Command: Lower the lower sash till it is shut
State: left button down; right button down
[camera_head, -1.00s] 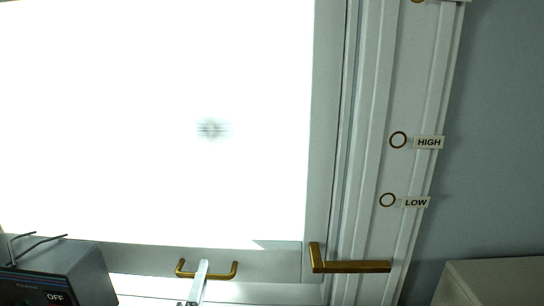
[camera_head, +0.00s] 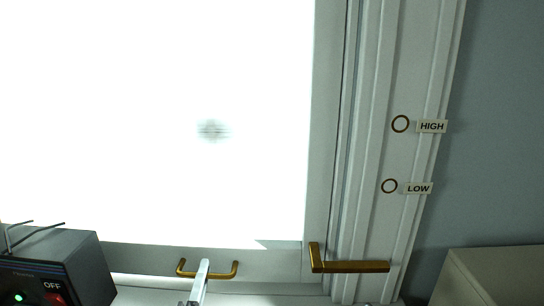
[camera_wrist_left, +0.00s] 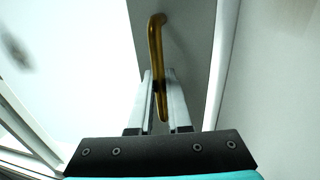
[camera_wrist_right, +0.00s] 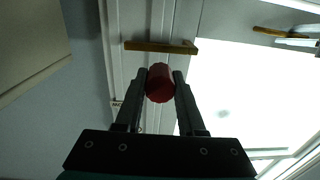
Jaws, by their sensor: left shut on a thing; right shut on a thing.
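The lower sash (camera_head: 270,262) is a pale frame around a bright pane. A thin bright gap shows under its bottom rail. A brass handle (camera_head: 235,269) sits on that rail; it also shows in the left wrist view (camera_wrist_left: 155,40). My left gripper (camera_head: 203,265) is shut on this handle. A brass arm (camera_head: 350,266) reaches from the sash across the side frame, below the LOW hole (camera_head: 389,186). In the right wrist view, my right gripper (camera_wrist_right: 160,80) is shut on a red round piece (camera_wrist_right: 160,90), near the brass arm (camera_wrist_right: 160,47). The head view does not show my right gripper.
The HIGH hole (camera_head: 400,124) is above LOW on the side frame. A dark box (camera_head: 70,268) with a red OFF switch and a green light stands at lower left. A beige cabinet (camera_head: 495,275) stands at lower right, against a blue-grey wall.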

pick_arm(q)
jog(key=shift+f, duration=0.4)
pick_arm(e)
jog(key=shift+f, duration=0.25)
pick_arm(q)
jog(key=shift+f+b, duration=0.35)
pick_arm(e)
jog(key=shift+f, duration=0.25)
pick_arm(q)
jog(key=c, duration=0.5)
grip_release()
jog(key=shift+f, duration=0.1)
jog(key=shift+c, duration=0.2)
jog(key=shift+s, duration=0.1)
pick_arm(e)
jog(key=shift+r, duration=0.1)
